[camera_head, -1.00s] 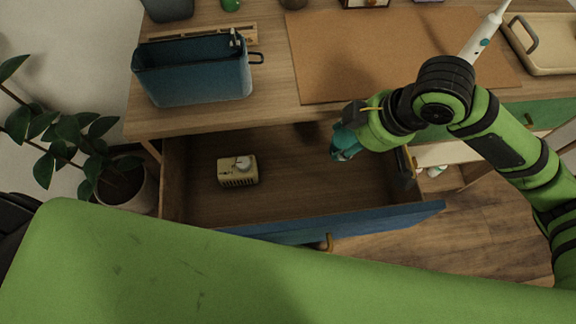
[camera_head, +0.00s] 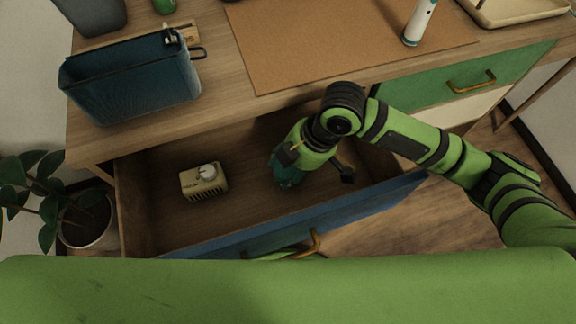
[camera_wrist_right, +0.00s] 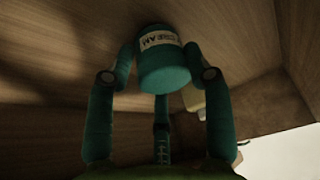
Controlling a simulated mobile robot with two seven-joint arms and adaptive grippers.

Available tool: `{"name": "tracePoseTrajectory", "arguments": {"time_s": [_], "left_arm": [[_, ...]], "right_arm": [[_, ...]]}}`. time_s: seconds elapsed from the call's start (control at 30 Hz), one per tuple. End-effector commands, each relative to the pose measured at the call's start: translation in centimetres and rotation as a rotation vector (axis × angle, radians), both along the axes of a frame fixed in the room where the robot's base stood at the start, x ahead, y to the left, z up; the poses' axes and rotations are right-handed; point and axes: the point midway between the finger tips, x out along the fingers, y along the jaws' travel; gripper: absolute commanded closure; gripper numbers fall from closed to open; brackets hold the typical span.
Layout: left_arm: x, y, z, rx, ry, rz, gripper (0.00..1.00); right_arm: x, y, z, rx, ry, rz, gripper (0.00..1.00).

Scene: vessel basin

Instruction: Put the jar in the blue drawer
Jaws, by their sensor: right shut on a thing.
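The jar (camera_wrist_right: 164,68) is teal with a white label reading "CREAM". In the right wrist view it sits between the teal fingers of my right gripper (camera_head: 286,172), which is shut on it. The blue drawer (camera_head: 345,216) is pulled open under the desk, with a blue front and wooden inside. My right gripper reaches down into its open space, right of the middle. In the head view I cannot tell the jar from the teal fingers. Whether the jar touches the drawer floor is unclear. My left gripper is not in view.
A small cream-coloured device with a knob (camera_head: 204,181) sits in the drawer's left part. Drawer floor between device and gripper is clear.

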Motion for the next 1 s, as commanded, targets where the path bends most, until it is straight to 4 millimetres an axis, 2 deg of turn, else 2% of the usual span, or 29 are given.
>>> {"name": "tracePoseTrajectory", "arguments": {"time_s": [0.07,0.37,0.4,0.43,0.8,1.0], "left_arm": [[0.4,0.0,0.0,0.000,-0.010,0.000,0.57],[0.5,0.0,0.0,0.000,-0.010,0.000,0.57],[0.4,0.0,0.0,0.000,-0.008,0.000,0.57],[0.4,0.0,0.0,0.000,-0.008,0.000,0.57],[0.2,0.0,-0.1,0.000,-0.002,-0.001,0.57],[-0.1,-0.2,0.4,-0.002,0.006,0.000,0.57]], "right_arm": [[0.0,0.0,-0.6,0.001,-0.001,0.001,0.83],[0.0,0.0,-0.7,0.001,-0.001,0.000,0.83],[0.0,0.0,-0.8,0.000,-0.001,0.000,0.36],[0.0,0.0,-0.7,0.000,-0.001,0.000,0.24],[0.0,0.0,-0.6,0.001,-0.002,0.000,0.24],[0.2,-0.9,1.8,0.000,-0.004,-0.003,0.24]]}}
